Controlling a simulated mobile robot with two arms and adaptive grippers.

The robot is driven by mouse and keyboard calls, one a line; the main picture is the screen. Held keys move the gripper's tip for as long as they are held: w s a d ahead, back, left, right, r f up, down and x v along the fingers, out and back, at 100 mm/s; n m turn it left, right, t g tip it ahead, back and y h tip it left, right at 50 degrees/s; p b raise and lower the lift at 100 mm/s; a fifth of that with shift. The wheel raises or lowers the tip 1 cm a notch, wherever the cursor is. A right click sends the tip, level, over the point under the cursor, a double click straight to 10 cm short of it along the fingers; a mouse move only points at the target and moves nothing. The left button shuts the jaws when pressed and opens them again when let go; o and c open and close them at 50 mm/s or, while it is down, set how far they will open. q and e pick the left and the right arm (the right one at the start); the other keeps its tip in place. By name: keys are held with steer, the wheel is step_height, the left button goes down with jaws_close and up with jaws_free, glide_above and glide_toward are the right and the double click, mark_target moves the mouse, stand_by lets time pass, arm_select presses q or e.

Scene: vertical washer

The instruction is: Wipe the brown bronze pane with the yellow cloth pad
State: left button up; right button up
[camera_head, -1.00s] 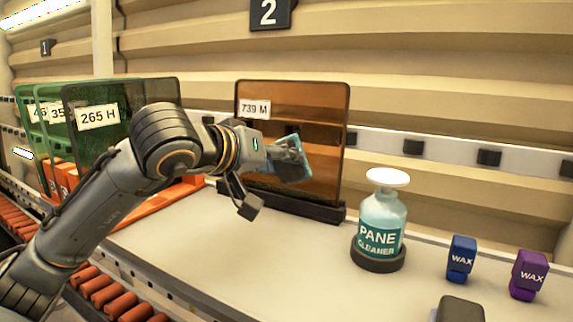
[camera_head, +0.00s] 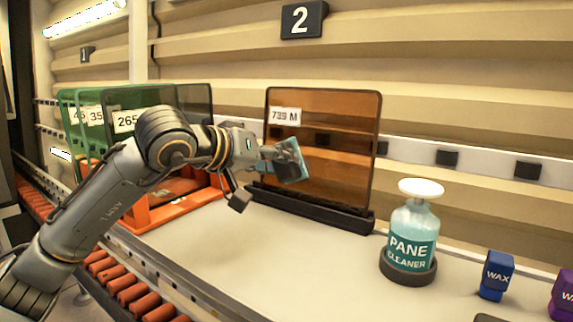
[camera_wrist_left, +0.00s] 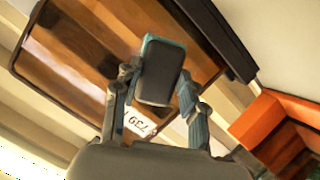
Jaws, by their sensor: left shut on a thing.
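The brown bronze pane (camera_head: 340,150), labelled 739 M, stands upright in a black stand (camera_head: 310,208) on the bench. My left gripper (camera_head: 283,160) is shut on a pad (camera_head: 292,172), which looks blue-teal with a dark grey back, not yellow. The pad is in front of the pane's left part, below its label. In the left wrist view the pad (camera_wrist_left: 162,72) sits between the two fingers (camera_wrist_left: 157,85), with the pane (camera_wrist_left: 85,62) behind it. I cannot tell whether the pad touches the pane. My right gripper is not in view.
A pane cleaner bottle (camera_head: 411,236) stands right of the pane, with a blue wax container (camera_head: 496,275) and a purple one (camera_head: 565,292) farther right. Green panes (camera_head: 68,120) stand in an orange rack (camera_head: 165,215) at left.

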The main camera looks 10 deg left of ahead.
arm_select(q)
steer(key=shift+a, duration=0.1)
steer(key=shift+s+a+r+b, duration=0.1)
steer(key=shift+s+a+b, duration=0.15)
steer(key=shift+s, duration=0.35)
steer(key=shift+s+a+r+b, duration=0.1)
steer(key=shift+s+a+b, duration=0.1)
steer(key=shift+s, duration=0.45)
steer(key=shift+s+a+r+b, duration=0.15)
steer(key=shift+s+a, duration=0.1)
steer(key=shift+s, duration=0.35)
steer(key=shift+s+a, duration=0.3)
steer(key=shift+s, duration=0.65)
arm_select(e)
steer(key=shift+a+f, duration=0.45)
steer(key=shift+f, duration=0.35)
arm_select(q)
steer(key=v, duration=0.1)
steer(key=b+v, duration=0.1)
steer(key=v, duration=0.1)
steer(key=shift+s+d+f, duration=0.15)
steer(key=shift+f, duration=0.15)
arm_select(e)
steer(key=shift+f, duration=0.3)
